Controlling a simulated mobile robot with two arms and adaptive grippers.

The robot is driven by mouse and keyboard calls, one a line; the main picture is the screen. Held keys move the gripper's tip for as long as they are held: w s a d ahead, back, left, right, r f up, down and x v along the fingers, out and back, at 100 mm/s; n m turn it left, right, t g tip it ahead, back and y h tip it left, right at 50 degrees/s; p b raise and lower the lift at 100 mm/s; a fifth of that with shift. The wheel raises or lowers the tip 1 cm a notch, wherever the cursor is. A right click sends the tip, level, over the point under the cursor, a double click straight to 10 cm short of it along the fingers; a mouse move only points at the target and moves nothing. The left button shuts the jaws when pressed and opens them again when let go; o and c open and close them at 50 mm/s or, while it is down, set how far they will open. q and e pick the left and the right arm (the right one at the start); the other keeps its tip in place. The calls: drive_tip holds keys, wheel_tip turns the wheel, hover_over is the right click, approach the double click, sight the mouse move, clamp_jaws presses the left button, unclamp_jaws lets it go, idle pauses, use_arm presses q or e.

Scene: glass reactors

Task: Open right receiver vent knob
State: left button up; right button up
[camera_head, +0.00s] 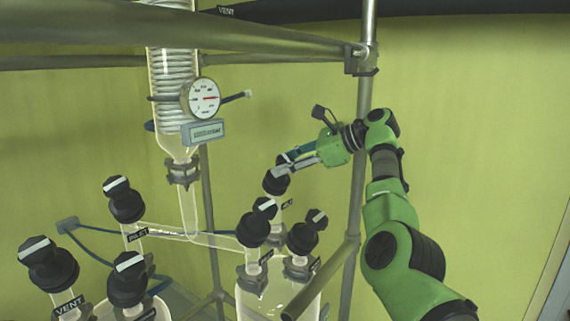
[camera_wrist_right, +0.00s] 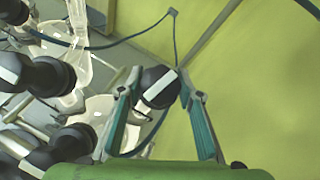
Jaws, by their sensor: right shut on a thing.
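A black knob with a white bar on its top (camera_head: 276,183) sits on a glass neck at the back right of the vessel group, with a small dark label below it. My right gripper (camera_head: 284,165) reaches it from the right and is shut on the knob's upper part. In the right wrist view the knob (camera_wrist_right: 157,90) lies between the two teal fingers of the gripper (camera_wrist_right: 160,76), its white bar slanted. The fingers hide part of its sides. My left gripper is in neither view.
Two black knobs (camera_head: 253,229) (camera_head: 303,237) stand close in front on the same glass vessel. More knobs (camera_head: 126,200) are at the left. A metal frame post (camera_head: 361,150) rises beside my right arm. A glass column with a gauge (camera_head: 203,98) stands behind.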

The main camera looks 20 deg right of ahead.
drive_tip(key=shift+d+r, duration=0.1)
drive_tip(key=shift+r, duration=0.05)
drive_tip(key=o, duration=1.1)
drive_tip(key=shift+t, duration=0.3)
